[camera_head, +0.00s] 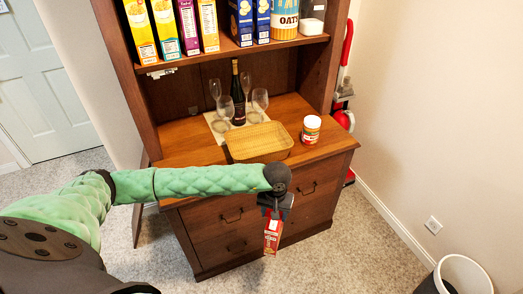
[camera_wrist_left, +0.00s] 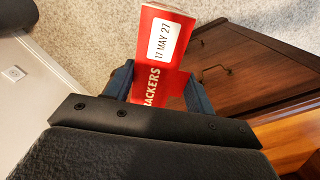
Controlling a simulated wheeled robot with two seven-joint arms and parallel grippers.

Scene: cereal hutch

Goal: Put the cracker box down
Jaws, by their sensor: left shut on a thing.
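The cracker box (camera_head: 272,240) is red, with a white label, and hangs below my left gripper (camera_head: 274,212) in front of the hutch's drawers. In the left wrist view the cracker box (camera_wrist_left: 168,58) shows the letters "RACKERS" and a date label reading "17 MAY 27". It sits between the two blue fingers of my left gripper (camera_wrist_left: 165,85), which is shut on it. The box is held in the air in front of the cabinet, with carpet seen beyond it. My right gripper is not in view.
Cereal boxes (camera_head: 208,25) stand on the shelf above. A bin (camera_head: 462,274) is at the lower right. Counter right of the basket has some bare room.

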